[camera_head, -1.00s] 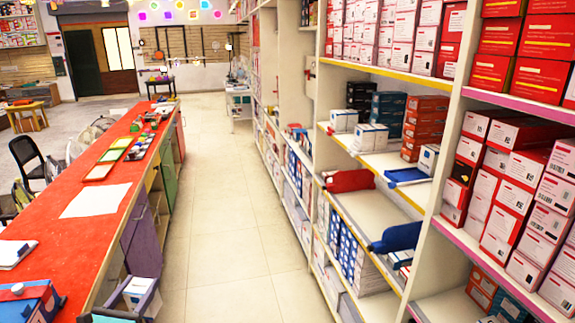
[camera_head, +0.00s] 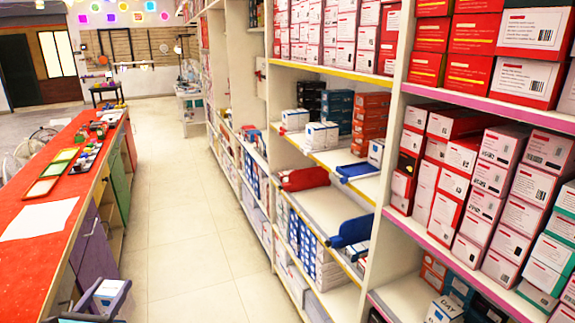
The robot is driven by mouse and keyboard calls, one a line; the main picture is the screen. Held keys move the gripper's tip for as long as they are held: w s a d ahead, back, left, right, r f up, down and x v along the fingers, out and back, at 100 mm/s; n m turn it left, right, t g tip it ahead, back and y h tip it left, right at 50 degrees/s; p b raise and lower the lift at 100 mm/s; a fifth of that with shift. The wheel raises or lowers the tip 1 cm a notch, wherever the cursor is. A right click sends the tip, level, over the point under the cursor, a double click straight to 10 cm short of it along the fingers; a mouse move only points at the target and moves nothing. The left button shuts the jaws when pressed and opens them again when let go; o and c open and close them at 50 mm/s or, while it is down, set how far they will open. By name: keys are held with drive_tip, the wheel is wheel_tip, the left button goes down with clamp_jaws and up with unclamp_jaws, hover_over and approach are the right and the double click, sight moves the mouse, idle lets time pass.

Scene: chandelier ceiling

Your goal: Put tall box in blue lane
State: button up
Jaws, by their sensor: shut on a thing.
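My gripper (camera_head: 104,286) is at the bottom left, beside the red-topped counter. On the shelves at the right, a blue piece (camera_head: 352,232) lies on a middle shelf, and a smaller blue piece (camera_head: 357,171) lies on the shelf above, right of a red piece (camera_head: 303,179). I cannot tell which of these marks the blue lane. The held box is well apart from the shelves.
The red-topped counter (camera_head: 38,180) runs along the left. A clear tiled aisle (camera_head: 180,220) lies between it and the tall shelves. Stacked red and white boxes (camera_head: 500,170) fill the near right shelves. White, black, teal and orange boxes stand behind the upper blue piece.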

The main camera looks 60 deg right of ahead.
drive_tip(key=s+d+r+m+g+h, duration=0.1)
drive_tip(key=s+d+r+m+g, duration=0.25)
drive_tip(key=d, duration=0.85)
drive_tip(key=s+d+r+m+g+h, duration=0.1)
drive_tip(key=s+d+r+g, duration=0.25)
drive_tip(key=d+r, duration=0.65)
drive_tip(key=s+d+r+m+g+h, duration=0.1)
drive_tip(key=s+d+r+m+g, duration=0.2)
drive_tip(key=d, duration=1.2)
drive_tip(key=s+d+r+m+g+y, duration=0.1)
drive_tip(key=s+d+r+m+g, duration=0.1)
drive_tip(key=s+d, duration=0.5)
drive_tip(key=s+d+r+m+g+y, duration=0.1)
drive_tip(key=s+d+r+g, duration=0.3)
drive_tip(key=s, duration=1.1)
drive_tip(key=s+d+r+m+g+y+p, duration=0.1)
drive_tip(key=s+d+r+m+g, duration=0.1)
drive_tip(key=s+d+r, duration=0.6)
drive_tip(key=s+d+g, duration=0.1)
drive_tip(key=s+d, duration=0.1)
drive_tip(key=s, duration=0.1)
drive_tip(key=shift+d+r+m+g, duration=0.2)
drive_tip(key=shift+d+m+g, duration=0.1)
drive_tip(key=shift+d+m, duration=0.05)
drive_tip(key=w+d+f+p, duration=0.1)
drive_tip(key=w+d+p, duration=0.3)
drive_tip(key=d, duration=0.9)
drive_tip(key=shift+w+d+f, duration=0.2)
drive_tip(key=shift+w+d, duration=0.2)
drive_tip(key=shift+w, duration=0.05)
